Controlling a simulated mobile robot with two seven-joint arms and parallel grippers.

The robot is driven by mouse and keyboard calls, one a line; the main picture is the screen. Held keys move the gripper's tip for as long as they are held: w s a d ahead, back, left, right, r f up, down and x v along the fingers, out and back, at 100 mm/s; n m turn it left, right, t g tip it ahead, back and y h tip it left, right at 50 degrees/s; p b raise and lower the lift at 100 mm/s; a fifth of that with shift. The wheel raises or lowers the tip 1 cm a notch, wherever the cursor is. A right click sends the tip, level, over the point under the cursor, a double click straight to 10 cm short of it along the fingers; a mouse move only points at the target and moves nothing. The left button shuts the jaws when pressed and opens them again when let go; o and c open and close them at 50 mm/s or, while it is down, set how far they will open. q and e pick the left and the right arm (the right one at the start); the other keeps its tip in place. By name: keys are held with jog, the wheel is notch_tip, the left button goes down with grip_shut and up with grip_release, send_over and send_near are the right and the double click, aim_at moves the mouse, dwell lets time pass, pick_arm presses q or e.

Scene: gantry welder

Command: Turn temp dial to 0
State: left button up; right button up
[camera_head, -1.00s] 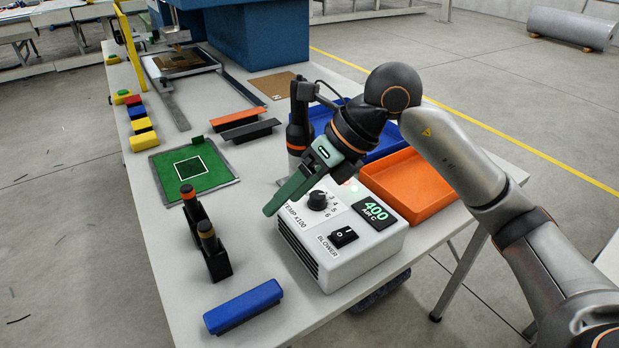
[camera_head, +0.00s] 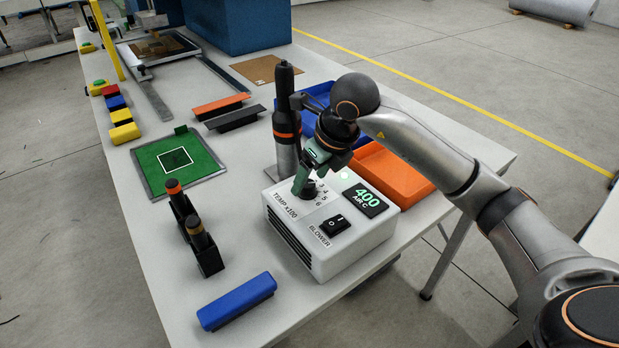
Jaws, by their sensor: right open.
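The white control box (camera_head: 355,246) stands on the table, with a display (camera_head: 364,200) reading "400 AIR C" and a black blower switch (camera_head: 333,225) on its top. The black temp dial (camera_head: 306,191) sits on the top face, by the label "TEMP x100" and a ring of numbers. My right gripper (camera_head: 302,184) points down at the dial with its green fingers at or around it. The fingers partly hide the dial and its pointer; I cannot tell whether they touch it. The right gripper is open. My left gripper is not in view.
A black hot-air tool (camera_head: 287,110) stands upright just behind the box. An orange tray (camera_head: 391,174) lies to its right. A black holder (camera_head: 207,258) with two tools, a blue block (camera_head: 237,301) and a green board (camera_head: 177,160) lie to the left.

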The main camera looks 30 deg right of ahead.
jog(key=shift+x, duration=0.75)
jog(key=shift+c, duration=0.4)
grip_shut()
